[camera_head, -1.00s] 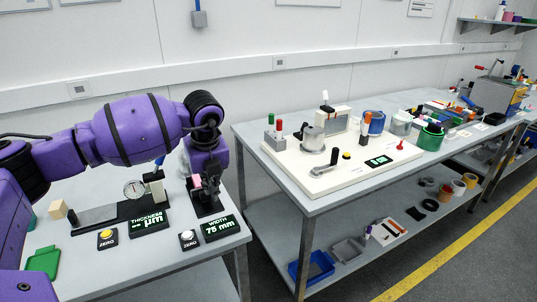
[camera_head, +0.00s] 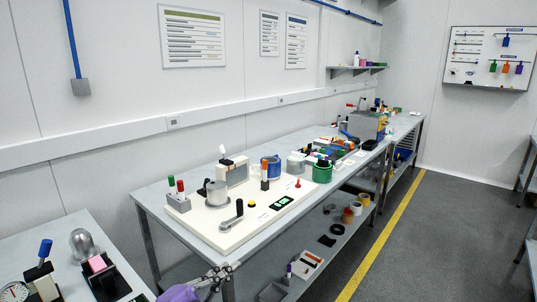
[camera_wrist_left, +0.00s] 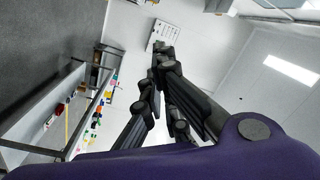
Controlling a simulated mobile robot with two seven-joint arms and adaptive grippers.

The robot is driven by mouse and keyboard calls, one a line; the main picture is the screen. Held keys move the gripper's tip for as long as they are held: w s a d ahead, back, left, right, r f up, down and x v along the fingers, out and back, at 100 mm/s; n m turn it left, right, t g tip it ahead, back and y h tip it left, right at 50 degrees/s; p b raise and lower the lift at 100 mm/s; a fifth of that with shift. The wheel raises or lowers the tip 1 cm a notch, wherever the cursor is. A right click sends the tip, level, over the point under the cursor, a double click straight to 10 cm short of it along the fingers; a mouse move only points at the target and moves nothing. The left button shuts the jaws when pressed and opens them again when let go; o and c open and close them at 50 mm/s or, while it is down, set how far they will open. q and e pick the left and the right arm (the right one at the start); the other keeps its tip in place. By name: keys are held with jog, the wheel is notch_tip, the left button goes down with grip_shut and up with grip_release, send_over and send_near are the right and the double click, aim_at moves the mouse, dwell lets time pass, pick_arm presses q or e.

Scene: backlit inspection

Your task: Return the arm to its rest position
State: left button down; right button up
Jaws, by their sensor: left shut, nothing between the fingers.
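My left gripper (camera_head: 228,270) shows at the bottom edge of the head view, with a bit of the purple arm below it. It is in front of the near end of the long bench. In the left wrist view its dark fingers (camera_wrist_left: 157,68) are closed together with nothing between them. Most of the left arm is out of the head view. My right gripper is in neither view.
The long bench (camera_head: 157,207) carries a white board (camera_head: 228,238) with fixtures, and a green tub (camera_head: 322,172). A near table (camera_head: 118,262) at lower left holds a gauge (camera_head: 14,293) and a pink block on a dark stand. The grey floor at right is clear.

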pick_arm(q)
jog(key=s+a+f+n+g+y+p, duration=0.1)
jog(key=s+a+f+n+y, duration=0.45)
jog(key=f, duration=0.45)
jog(key=s+a+f+n+g+y, duration=0.15)
jog(key=s+f+n+y, duration=0.25)
jog(key=s+f+n, duration=0.45)
jog(key=s+f+n+g, duration=0.1)
jog(key=s+f, duration=0.3)
jog(key=s, duration=0.3)
jog(key=s+a+f+n+g+y, duration=0.1)
jog(key=s+f, duration=0.3)
jog(key=s, duration=0.4)
jog(key=s+a+f+n+g+p, duration=0.1)
jog(key=s+f, duration=0.3)
jog(key=s, duration=0.4)
jog(key=shift+s+a+f+n+g, duration=0.2)
jog(key=shift+s+f+n+g, duration=0.1)
jog(key=shift+n+g, duration=0.25)
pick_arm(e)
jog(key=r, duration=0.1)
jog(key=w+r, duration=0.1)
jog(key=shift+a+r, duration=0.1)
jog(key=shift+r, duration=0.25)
pick_arm(q)
jog(key=shift+y, duration=0.25)
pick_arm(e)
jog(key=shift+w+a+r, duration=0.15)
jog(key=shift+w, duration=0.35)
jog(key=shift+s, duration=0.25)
